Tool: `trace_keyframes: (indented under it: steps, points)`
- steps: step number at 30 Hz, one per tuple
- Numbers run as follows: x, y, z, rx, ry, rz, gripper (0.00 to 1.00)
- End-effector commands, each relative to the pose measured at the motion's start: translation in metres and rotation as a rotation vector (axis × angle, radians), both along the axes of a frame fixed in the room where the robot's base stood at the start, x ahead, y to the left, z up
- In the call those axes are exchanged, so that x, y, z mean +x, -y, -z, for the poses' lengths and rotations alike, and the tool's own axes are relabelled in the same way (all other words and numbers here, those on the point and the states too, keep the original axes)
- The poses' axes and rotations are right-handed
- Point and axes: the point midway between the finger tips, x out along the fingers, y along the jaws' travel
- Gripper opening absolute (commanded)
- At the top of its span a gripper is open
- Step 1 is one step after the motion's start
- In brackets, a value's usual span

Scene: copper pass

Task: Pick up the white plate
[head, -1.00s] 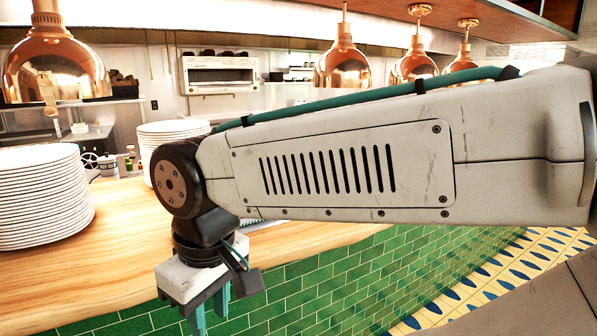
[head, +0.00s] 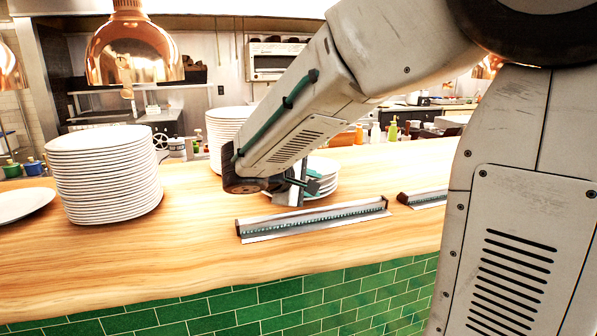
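White plates stand in several places on the wooden counter (head: 200,245). A low stack of white plates (head: 326,168) sits behind my gripper, partly hidden by it. A tall stack of white plates (head: 105,178) stands at the left, and another tall stack (head: 228,125) is farther back, partly behind my arm. A white plate (head: 18,204) lies at the far left, cut by the frame edge. My gripper (head: 312,177) is beside the low stack, at its near left side. Its fingers are small and overlap the plates, so I cannot tell whether they are open or touching.
A metal ticket rail (head: 313,217) lies in front of my gripper, and a second rail (head: 425,196) lies to its right. A copper heat lamp (head: 134,50) hangs above the left stack. Bottles (head: 393,130) stand behind at the right. The front left of the counter is clear.

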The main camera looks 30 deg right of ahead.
Motion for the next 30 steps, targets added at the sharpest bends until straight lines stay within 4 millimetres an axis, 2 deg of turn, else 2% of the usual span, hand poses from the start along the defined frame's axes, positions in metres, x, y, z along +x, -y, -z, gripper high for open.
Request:
trace_keyframes:
  steps: [1, 3, 7, 17, 24, 30]
  points:
    - [0.020, -0.002, 0.003, -0.053, -0.007, -0.042, 0.29]
    - [0.041, -0.004, 0.002, -0.111, -0.005, -0.092, 0.29]
    - [0.063, -0.005, 0.003, -0.169, -0.002, -0.144, 0.29]
    - [0.078, 0.025, 0.013, -0.181, -0.002, -0.153, 0.29]
    - [0.091, 0.055, 0.024, -0.179, -0.001, -0.152, 0.29]
    - [0.094, 0.062, 0.026, -0.180, -0.001, -0.154, 0.29]
